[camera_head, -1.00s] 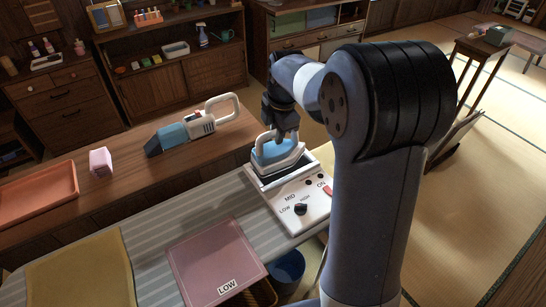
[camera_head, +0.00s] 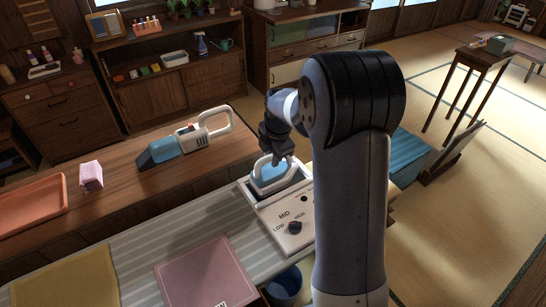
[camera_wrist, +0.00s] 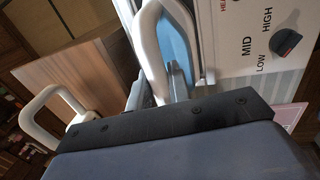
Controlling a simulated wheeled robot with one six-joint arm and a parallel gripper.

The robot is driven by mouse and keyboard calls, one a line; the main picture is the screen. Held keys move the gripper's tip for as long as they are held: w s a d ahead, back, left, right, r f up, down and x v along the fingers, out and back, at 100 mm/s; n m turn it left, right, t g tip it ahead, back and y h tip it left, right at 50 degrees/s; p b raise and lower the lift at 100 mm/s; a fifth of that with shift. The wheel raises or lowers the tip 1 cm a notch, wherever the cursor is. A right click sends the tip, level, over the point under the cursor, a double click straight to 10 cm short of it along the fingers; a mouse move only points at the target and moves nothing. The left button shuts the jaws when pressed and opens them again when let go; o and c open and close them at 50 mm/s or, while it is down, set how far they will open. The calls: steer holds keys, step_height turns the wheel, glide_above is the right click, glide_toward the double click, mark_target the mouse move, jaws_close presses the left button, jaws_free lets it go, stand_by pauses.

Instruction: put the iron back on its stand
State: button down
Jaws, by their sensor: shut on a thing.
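The iron (camera_head: 268,181), pale blue with a white handle, is at the back end of its white stand (camera_head: 278,235), over the dark-framed rest. I cannot tell whether its sole fully touches the rest. The stand's front panel carries a black knob (camera_head: 295,228) with LOW, MID and HIGH marks. My gripper (camera_head: 276,160) comes from above and is shut on the iron's handle. In the wrist view the white handle (camera_wrist: 149,45) runs up from between my fingers (camera_wrist: 160,88). The stand's panel (camera_wrist: 235,45) lies to its right. My arm hides the stand's right edge.
The stand is on a striped ironing surface (camera_head: 190,222) with a folded pink cloth (camera_head: 205,272) and a yellow cloth (camera_head: 75,280). A handheld vacuum (camera_head: 185,143), a pink box (camera_head: 91,176) and an orange tray (camera_head: 30,207) are on the wooden counter behind.

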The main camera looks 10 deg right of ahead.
mark_target(277, 174)
steer(key=shift+f, duration=0.25)
steer(key=shift+f, duration=0.15)
steer(key=c, duration=1.3)
jaws_free()
steer(key=shift+f, duration=0.1)
step_height(277, 174, up, 12)
steer(key=s, duration=0.2)
steer(key=shift+s+d+b, duration=0.15)
steer(key=shift+d+b, duration=0.15)
steer(key=shift+d, duration=0.05)
